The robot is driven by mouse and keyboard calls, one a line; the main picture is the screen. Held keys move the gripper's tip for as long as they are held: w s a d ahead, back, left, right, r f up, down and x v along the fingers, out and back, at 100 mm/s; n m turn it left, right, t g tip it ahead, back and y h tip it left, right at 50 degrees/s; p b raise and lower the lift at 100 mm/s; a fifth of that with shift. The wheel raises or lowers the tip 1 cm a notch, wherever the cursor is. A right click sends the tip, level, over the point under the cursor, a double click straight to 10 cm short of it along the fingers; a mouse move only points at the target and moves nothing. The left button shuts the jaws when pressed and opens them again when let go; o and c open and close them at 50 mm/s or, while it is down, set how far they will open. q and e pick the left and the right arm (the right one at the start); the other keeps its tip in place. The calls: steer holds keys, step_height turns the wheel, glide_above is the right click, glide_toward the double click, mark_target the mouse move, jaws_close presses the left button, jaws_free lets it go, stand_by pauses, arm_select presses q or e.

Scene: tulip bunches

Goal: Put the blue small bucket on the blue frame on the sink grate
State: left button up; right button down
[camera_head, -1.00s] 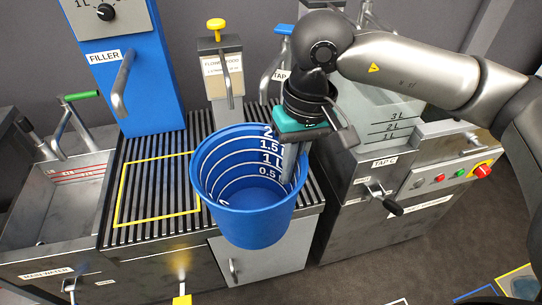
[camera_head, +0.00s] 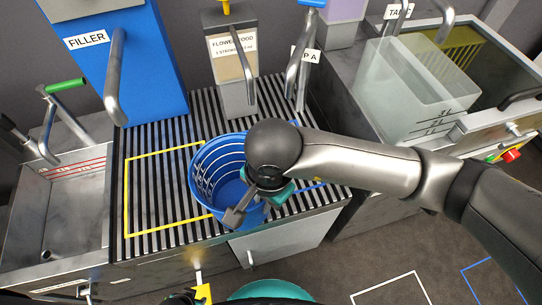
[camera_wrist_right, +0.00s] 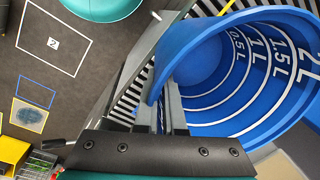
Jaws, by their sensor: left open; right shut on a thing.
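The blue small bucket (camera_head: 212,168), with white volume marks inside, is upright or nearly so over the sink grate (camera_head: 160,137), right of the yellow frame. It also shows in the right wrist view (camera_wrist_right: 205,60). My right gripper (camera_head: 240,212) is shut on the bucket's rim at its near right side; its fingers show in the wrist view (camera_wrist_right: 165,108). Part of the blue frame (camera_head: 312,185) shows right of the bucket; bucket and arm hide the rest. I cannot tell whether the bucket touches the grate. My left gripper (camera_head: 182,298) barely shows at the bottom edge.
The yellow frame (camera_head: 127,200) on the grate is empty. The blue filler (camera_head: 110,70), flower food dispenser (camera_head: 232,60) and tap A (camera_head: 297,65) stand behind the grate. A basin (camera_head: 70,200) is at left, a clear tank (camera_head: 410,90) at right.

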steer(key=shift+s+a+f+m, duration=0.2)
steer(key=shift+s+a, duration=0.1)
steer(key=shift+a, duration=0.2)
steer(key=shift+s+a+f+m, duration=0.1)
steer(key=shift+s+a+m, duration=0.15)
steer(key=shift+a, duration=0.25)
steer(key=shift+w, duration=0.25)
arm_select(q)
steer(key=w+d+r+b, duration=0.3)
steer(key=w+d+b, duration=0.1)
steer(key=w, duration=0.2)
steer(key=shift+w+d+h, duration=0.15)
steer(key=shift+d+h, duration=0.15)
arm_select(e)
steer(key=w+d+f, duration=0.1)
steer(key=w+d, duration=0.3)
steer(key=w, duration=0.3)
steer(key=w+d+f, duration=0.2)
steer(key=w+d, duration=0.2)
steer(key=w, duration=0.4)
steer(key=shift+w+f, duration=0.15)
steer(key=shift+f, duration=0.1)
arm_select(q)
steer(key=shift+r, duration=0.1)
